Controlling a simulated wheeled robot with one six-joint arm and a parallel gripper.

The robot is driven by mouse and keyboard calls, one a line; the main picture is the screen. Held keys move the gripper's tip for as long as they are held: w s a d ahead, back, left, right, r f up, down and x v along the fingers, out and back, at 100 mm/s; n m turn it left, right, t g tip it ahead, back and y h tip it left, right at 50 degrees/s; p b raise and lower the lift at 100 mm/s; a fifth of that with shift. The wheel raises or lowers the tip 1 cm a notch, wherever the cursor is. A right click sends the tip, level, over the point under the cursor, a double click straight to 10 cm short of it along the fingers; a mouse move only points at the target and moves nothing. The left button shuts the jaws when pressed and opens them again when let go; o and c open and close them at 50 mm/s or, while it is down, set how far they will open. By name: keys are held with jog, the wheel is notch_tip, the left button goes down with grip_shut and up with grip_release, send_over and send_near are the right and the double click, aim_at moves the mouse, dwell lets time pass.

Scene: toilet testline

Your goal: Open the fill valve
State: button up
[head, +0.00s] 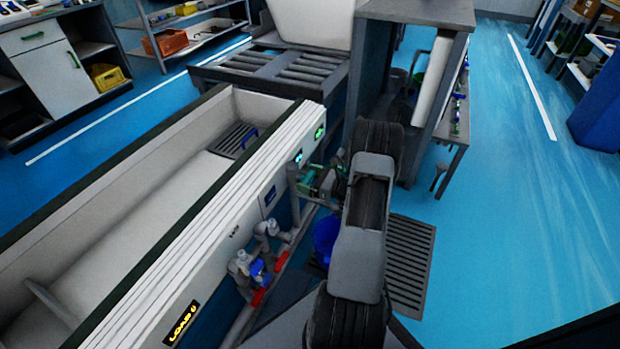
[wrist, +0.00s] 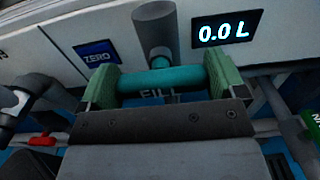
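The fill valve (wrist: 162,80) shows in the wrist view as a teal horizontal bar below a grey vertical pipe, with the word FILL beneath it. My gripper (wrist: 163,82) has its two green fingers wide apart, one at each side of the bar. The bar spans the gap between them; I cannot tell whether the fingers press on it. In the head view my gripper (head: 318,180) is at the side of the white trough, largely hidden by my arm, and the valve cannot be made out clearly there.
A display (wrist: 227,28) reads 0.0 L, and a blue ZERO label (wrist: 97,53) is left of the pipe. Grey pipes with a blue valve (head: 260,270) and red handles (head: 258,297) are nearby. A blue bucket (head: 326,238) stands below. Blue floor is open at right.

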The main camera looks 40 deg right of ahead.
jog(key=shift+c, duration=1.1)
jog(key=shift+n, duration=0.3)
jog(key=n+b, duration=0.2)
jog(key=n, duration=0.2)
jog(key=shift+a+f, duration=0.1)
jog(key=shift+n+b, duration=1.15)
jog(key=shift+n, duration=0.85)
jog(key=o, duration=0.6)
jog(key=shift+o, duration=0.2)
